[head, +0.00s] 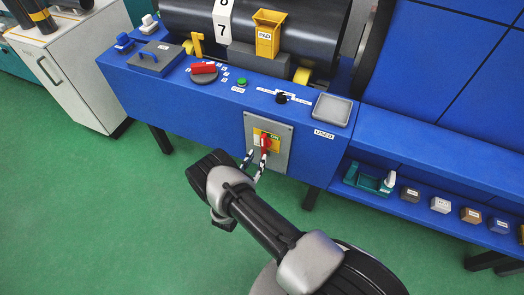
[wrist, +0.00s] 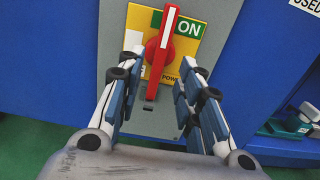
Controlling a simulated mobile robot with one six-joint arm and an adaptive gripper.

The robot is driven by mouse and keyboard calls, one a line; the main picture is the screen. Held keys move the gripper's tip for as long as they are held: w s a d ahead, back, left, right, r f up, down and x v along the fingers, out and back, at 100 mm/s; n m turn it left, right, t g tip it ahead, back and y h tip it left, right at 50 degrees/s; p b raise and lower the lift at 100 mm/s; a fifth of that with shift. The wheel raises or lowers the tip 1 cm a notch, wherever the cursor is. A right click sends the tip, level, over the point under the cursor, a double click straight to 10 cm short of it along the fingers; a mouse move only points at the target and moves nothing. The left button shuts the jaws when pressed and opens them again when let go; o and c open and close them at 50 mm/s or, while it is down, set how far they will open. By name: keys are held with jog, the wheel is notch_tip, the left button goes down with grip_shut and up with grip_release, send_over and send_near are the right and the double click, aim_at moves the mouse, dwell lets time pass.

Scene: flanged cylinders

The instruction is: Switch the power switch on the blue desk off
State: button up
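The power switch is a red rotary handle (head: 265,143) on a yellow plate, set in a grey panel (head: 281,158) on the front of the blue desk (head: 221,107). In the wrist view the handle (wrist: 161,52) stands nearly upright, tilted slightly right at its top, beside a green "ON" label (wrist: 189,27). My gripper (head: 254,164) is in front of the panel. In the wrist view my gripper (wrist: 159,83) is open, with one finger on each side of the handle's lower part. I cannot tell whether either finger touches it.
A red-topped knob (head: 204,70), a green button (head: 242,82) and a black knob (head: 281,98) sit on the desk top. A lower blue shelf (head: 400,205) at right holds small labelled blocks. A white cabinet (head: 75,70) stands at left. The green floor is clear.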

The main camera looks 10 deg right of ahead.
aim_at(263, 148)
jog(key=b+x, duration=0.1)
jog(key=x, duration=0.5)
jog(key=shift+d, duration=0.1)
jog(key=shift+c, duration=0.2)
grip_shut()
dwell(0.5)
